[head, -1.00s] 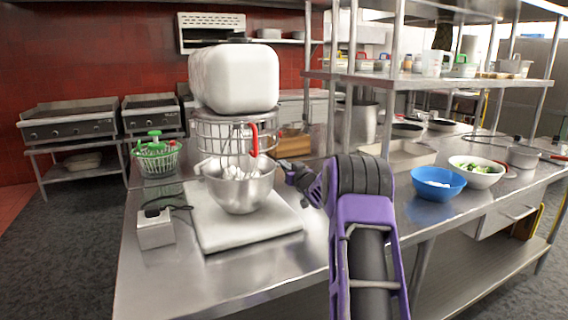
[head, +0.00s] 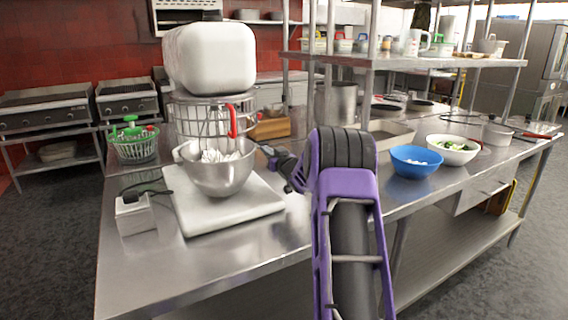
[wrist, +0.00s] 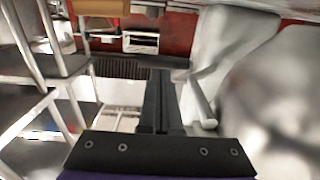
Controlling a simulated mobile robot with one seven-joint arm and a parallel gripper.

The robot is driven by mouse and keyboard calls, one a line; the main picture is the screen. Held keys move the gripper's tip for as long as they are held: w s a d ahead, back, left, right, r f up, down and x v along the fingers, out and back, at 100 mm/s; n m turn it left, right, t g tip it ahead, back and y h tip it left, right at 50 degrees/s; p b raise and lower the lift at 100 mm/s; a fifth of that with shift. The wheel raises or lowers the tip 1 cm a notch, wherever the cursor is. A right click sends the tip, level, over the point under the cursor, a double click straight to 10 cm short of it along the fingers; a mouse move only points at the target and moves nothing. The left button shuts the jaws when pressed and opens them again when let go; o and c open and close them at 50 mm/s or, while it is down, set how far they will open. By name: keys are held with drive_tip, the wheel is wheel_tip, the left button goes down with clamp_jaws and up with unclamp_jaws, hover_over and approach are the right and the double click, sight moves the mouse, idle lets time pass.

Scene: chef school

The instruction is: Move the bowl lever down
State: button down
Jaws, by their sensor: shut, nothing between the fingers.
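A white stand mixer (head: 210,58) stands on the steel counter with a shiny metal bowl (head: 219,176) and a wire guard under its head. A red lever (head: 232,121) points up at the guard's right side. My gripper (head: 266,150) is just right of the bowl, below the red lever, apart from the lever. In the wrist view my gripper (wrist: 160,76) is shut and empty, its fingers together. Blurred shiny metal (wrist: 285,100) fills the right there, and a pale rod (wrist: 203,105) lies beside the fingers; I cannot tell which part it is.
The steel counter (head: 150,270) has a white board under the mixer and a small box (head: 136,215) with a cable on the left. A green spinner basket (head: 135,146) is behind. A blue bowl (head: 416,162) and white bowl (head: 452,150) are at right. Shelf posts rise behind my arm.

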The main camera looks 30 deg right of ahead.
drive_tip(key=s, duration=1.5)
drive_tip(key=shift+s, duration=0.15)
